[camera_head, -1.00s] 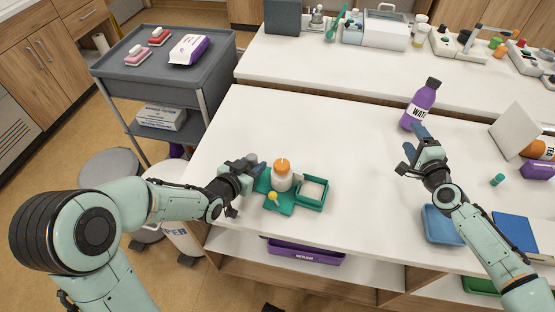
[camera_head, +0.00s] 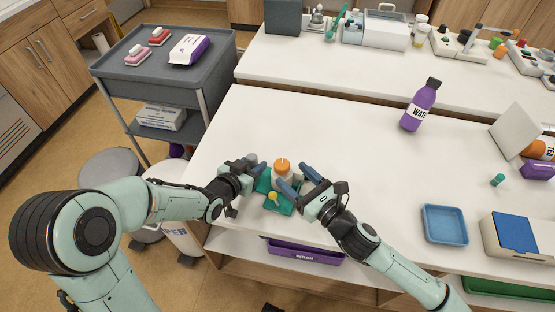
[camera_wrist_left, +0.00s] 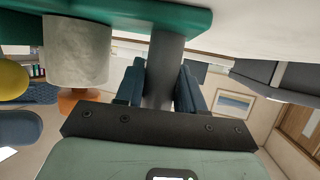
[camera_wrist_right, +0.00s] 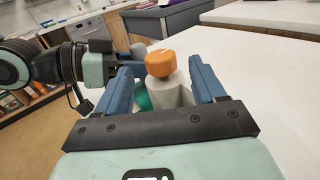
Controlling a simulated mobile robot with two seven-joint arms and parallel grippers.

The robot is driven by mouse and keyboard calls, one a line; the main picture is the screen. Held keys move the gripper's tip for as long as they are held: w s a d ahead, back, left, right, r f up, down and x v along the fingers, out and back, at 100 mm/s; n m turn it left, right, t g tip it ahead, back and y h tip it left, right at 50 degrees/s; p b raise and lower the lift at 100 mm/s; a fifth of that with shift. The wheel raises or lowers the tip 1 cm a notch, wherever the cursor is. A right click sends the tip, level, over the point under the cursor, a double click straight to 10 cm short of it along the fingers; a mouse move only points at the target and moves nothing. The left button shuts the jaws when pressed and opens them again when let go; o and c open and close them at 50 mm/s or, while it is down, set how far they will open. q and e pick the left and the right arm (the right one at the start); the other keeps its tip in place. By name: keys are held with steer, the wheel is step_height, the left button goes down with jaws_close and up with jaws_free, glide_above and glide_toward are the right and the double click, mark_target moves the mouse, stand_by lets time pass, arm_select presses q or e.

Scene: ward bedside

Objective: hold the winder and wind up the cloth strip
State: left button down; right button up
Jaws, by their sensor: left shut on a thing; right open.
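The winder's green base (camera_head: 283,205) lies near the table's front edge. It carries a white roll (camera_wrist_left: 77,48) under an orange knob (camera_head: 282,165), a yellow ball (camera_head: 273,196) and a grey post (camera_wrist_left: 163,70). My left gripper (camera_head: 257,168) is shut on the grey post, with a blue finger on each side in the left wrist view. My right gripper (camera_head: 297,178) is open, its fingertips close to the roll's right side. In the right wrist view the orange knob (camera_wrist_right: 160,63) and roll stand between its fingers; contact cannot be told. My right gripper covers the green frame beside the winder.
A blue tray (camera_head: 445,224) and a box with a blue top (camera_head: 515,233) are on the table at right. A purple bottle (camera_head: 420,105) stands behind them. A purple bin (camera_head: 305,253) is below the front edge. The table's middle is clear.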

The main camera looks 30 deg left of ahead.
mark_target(277, 161)
steer(key=x, duration=0.7)
steer(key=shift+w+a, duration=0.1)
steer(key=shift+a, duration=0.1)
steer(key=c, duration=1)
